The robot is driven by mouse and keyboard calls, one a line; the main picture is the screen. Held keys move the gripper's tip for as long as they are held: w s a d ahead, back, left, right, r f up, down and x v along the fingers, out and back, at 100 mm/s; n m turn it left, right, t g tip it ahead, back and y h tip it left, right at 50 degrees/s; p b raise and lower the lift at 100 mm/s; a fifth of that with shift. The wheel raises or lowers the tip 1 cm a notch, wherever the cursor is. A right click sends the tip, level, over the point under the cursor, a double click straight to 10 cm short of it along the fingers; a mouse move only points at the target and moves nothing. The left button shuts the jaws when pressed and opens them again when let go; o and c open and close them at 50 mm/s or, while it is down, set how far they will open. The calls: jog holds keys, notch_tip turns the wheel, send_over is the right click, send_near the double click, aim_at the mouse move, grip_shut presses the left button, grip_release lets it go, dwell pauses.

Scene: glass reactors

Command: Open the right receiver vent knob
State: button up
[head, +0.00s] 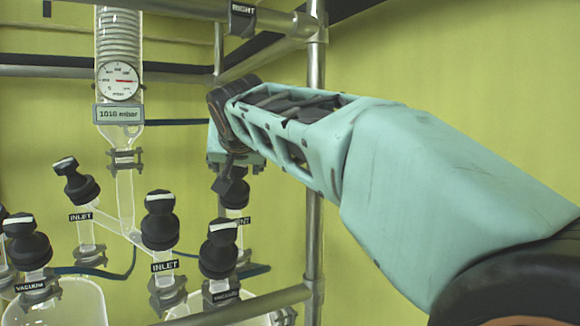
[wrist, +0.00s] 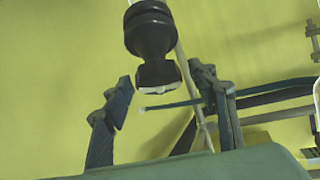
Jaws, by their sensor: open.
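The vent knob (head: 235,192) is black and sits on a glass port below my gripper in the head view. Its label is partly covered and reads "ENT". In the wrist view a black knob (wrist: 151,38) with a pale-marked end points toward my gripper (wrist: 160,75). Its end lies between the two fingertips, with a visible gap to the left finger; contact on the right is not clear. My gripper is open. In the head view my arm reaches in from the right, and the fingers are hard to make out against the dark knob.
Other black knobs stand close by: a vacuum knob (head: 219,250), an inlet knob (head: 160,222) and another inlet knob (head: 76,182). A steel post (head: 314,230) stands right of the vent port. A gauge (head: 119,81) hangs at upper left.

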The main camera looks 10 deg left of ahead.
jog(key=c, duration=1.2)
jog(key=shift+o, duration=0.2)
jog(key=shift+d+r+n+y+p, duration=0.1)
jog(key=shift+r+n+y+p, duration=0.05)
jog(key=shift+n+y+p, duration=0.4)
jog(key=shift+n+g+y+p, duration=0.5)
jog(key=shift+n+p, duration=0.3)
jog(key=shift+n, duration=0.15)
jog(key=shift+n+g+y, duration=0.5)
jog(key=shift+n+y, duration=0.05)
jog(key=shift+n, duration=0.75)
jog(key=shift+n+y, duration=0.3)
jog(key=shift+n, duration=0.3)
jog(key=shift+n+g, duration=0.5)
